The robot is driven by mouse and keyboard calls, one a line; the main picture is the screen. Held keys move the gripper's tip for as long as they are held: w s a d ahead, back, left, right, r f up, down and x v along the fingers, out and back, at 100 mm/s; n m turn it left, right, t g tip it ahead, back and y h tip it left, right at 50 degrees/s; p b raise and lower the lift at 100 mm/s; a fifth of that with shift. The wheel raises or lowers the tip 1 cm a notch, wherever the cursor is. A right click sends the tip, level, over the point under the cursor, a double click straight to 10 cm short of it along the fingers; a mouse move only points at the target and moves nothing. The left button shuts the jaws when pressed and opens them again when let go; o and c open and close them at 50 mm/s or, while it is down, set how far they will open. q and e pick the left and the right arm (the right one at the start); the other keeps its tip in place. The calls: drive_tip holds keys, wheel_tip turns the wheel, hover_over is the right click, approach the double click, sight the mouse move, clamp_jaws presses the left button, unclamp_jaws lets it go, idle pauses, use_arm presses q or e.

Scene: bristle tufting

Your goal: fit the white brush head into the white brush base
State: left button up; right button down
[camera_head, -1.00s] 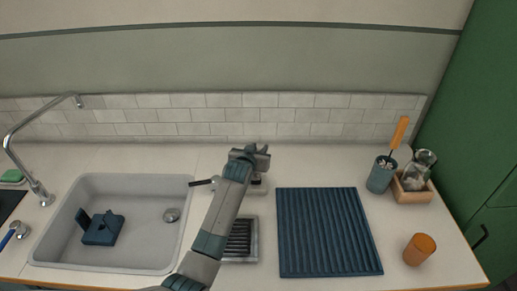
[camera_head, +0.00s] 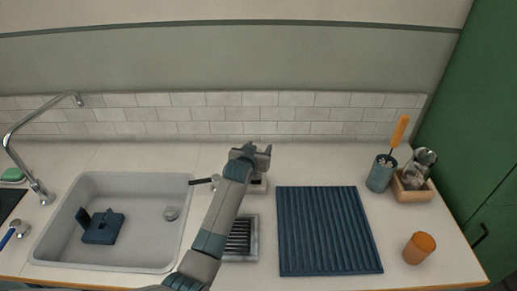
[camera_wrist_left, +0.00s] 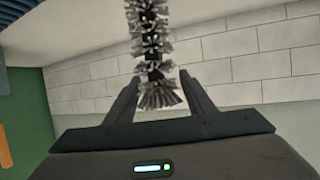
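In the left wrist view, a dark-cored brush with pale grey bristle tufts (camera_wrist_left: 153,42) runs up from between the fingers to the top edge; its far end is out of frame. My left gripper (camera_wrist_left: 160,80) has its two fingers apart on either side of the brush's near tuft, with a gap on the right side. In the head view, my left gripper (camera_head: 260,149) is above the back of the counter. A small white piece (camera_head: 259,187), perhaps the brush base, shows just below it, partly hidden by my arm. My right gripper is not in view.
A dark slotted tray (camera_head: 254,240) lies beside my arm, and a blue ribbed mat (camera_head: 325,230) is to its right. The sink (camera_head: 150,245) holds a blue block (camera_head: 101,234).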

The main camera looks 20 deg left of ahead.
use_arm(q)
drive_tip(key=shift+s, duration=0.15)
drive_tip(key=b+v, duration=0.3)
drive_tip(key=v, duration=1.4)
drive_tip(key=shift+r, duration=0.15)
drive_tip(key=shift+s, duration=0.1)
idle(0.4)
